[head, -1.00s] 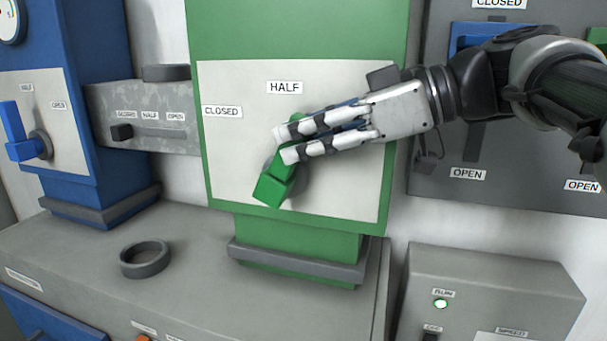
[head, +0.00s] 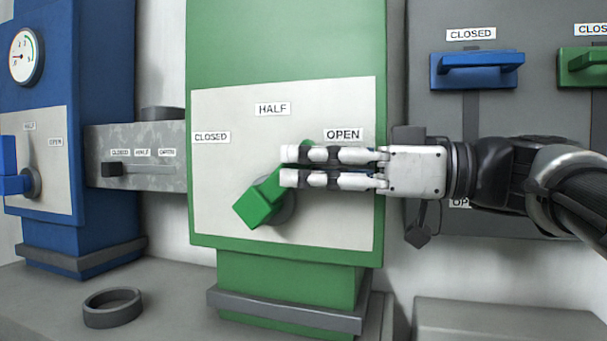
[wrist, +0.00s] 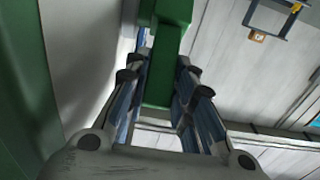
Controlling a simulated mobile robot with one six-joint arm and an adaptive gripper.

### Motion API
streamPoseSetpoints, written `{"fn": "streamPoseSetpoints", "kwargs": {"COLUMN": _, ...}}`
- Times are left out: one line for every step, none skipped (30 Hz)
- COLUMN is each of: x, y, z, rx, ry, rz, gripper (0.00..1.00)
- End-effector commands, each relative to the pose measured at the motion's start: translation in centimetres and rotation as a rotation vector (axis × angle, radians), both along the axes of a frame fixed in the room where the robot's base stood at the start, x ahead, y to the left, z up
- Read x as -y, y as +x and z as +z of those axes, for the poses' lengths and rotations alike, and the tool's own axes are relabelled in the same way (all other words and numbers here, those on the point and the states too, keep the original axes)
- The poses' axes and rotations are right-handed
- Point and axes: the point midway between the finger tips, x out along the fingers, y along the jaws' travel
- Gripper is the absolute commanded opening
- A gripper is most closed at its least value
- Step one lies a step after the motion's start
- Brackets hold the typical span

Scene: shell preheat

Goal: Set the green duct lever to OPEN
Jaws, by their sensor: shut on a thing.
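The green duct lever (head: 258,204) is on the pale plate (head: 225,205) of the green duct. Its blocky end is at the lower left, and its arm rises to the upper right, leaning toward the OPEN label (head: 343,134). The HALF label (head: 272,109) is above it and the CLOSED label (head: 211,137) is to the left. My gripper (head: 288,166) comes in from the right, shut on the lever's upper arm, partly hiding it. In the wrist view the green lever (wrist: 165,70) lies between the two fingers.
A blue duct with a blue lever (head: 12,168) stands at the left, next to a grey slider box (head: 140,172). Blue (head: 475,71) and green (head: 585,66) handles are on a grey panel at the right. A dark ring (head: 112,308) lies on the grey ledge.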

Motion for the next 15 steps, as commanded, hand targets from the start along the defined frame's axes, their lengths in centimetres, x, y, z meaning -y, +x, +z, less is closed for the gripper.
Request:
{"fn": "streamPoseSetpoints", "kwargs": {"x": -0.01, "y": 0.01, "z": -0.09, "rx": -0.002, "ry": 0.001, "rz": 0.001, "gripper": 0.00}}
{"fn": "streamPoseSetpoints", "kwargs": {"x": -0.01, "y": 0.01, "z": -0.08, "rx": -0.002, "ry": 0.001, "rz": 0.001, "gripper": 0.00}}
{"fn": "streamPoseSetpoints", "kwargs": {"x": -0.01, "y": 0.01, "z": -0.07, "rx": -0.002, "ry": 0.001, "rz": 0.001, "gripper": 0.00}}
{"fn": "streamPoseSetpoints", "kwargs": {"x": -0.01, "y": 0.01, "z": -0.07, "rx": -0.002, "ry": 0.001, "rz": 0.001, "gripper": 0.00}}
{"fn": "streamPoseSetpoints", "kwargs": {"x": -0.01, "y": 0.01, "z": -0.07, "rx": -0.002, "ry": 0.001, "rz": 0.001, "gripper": 0.00}}
{"fn": "streamPoseSetpoints", "kwargs": {"x": -0.01, "y": 0.01, "z": -0.08, "rx": -0.002, "ry": 0.001, "rz": 0.002, "gripper": 0.00}}
{"fn": "streamPoseSetpoints", "kwargs": {"x": -0.01, "y": 0.01, "z": -0.08, "rx": -0.002, "ry": 0.001, "rz": 0.002, "gripper": 0.00}}
{"fn": "streamPoseSetpoints", "kwargs": {"x": -0.01, "y": 0.01, "z": -0.09, "rx": -0.002, "ry": 0.000, "rz": 0.002, "gripper": 0.00}}
{"fn": "streamPoseSetpoints", "kwargs": {"x": -0.02, "y": 0.02, "z": -0.09, "rx": -0.002, "ry": 0.000, "rz": 0.002, "gripper": 0.24}}
{"fn": "streamPoseSetpoints", "kwargs": {"x": -0.02, "y": 0.02, "z": -0.09, "rx": -0.002, "ry": 0.000, "rz": 0.002, "gripper": 0.26}}
{"fn": "streamPoseSetpoints", "kwargs": {"x": -0.02, "y": 0.02, "z": -0.09, "rx": -0.002, "ry": 0.000, "rz": 0.002, "gripper": 0.28}}
{"fn": "streamPoseSetpoints", "kwargs": {"x": -0.02, "y": 0.02, "z": -0.09, "rx": -0.002, "ry": 0.000, "rz": 0.002, "gripper": 0.30}}
{"fn": "streamPoseSetpoints", "kwargs": {"x": -0.02, "y": 0.02, "z": -0.09, "rx": -0.002, "ry": 0.000, "rz": 0.002, "gripper": 0.32}}
{"fn": "streamPoseSetpoints", "kwargs": {"x": -0.02, "y": 0.02, "z": -0.08, "rx": -0.002, "ry": 0.000, "rz": 0.001, "gripper": 0.34}}
{"fn": "streamPoseSetpoints", "kwargs": {"x": -0.01, "y": 0.01, "z": -0.08, "rx": -0.001, "ry": -0.001, "rz": 0.001, "gripper": 0.37}}
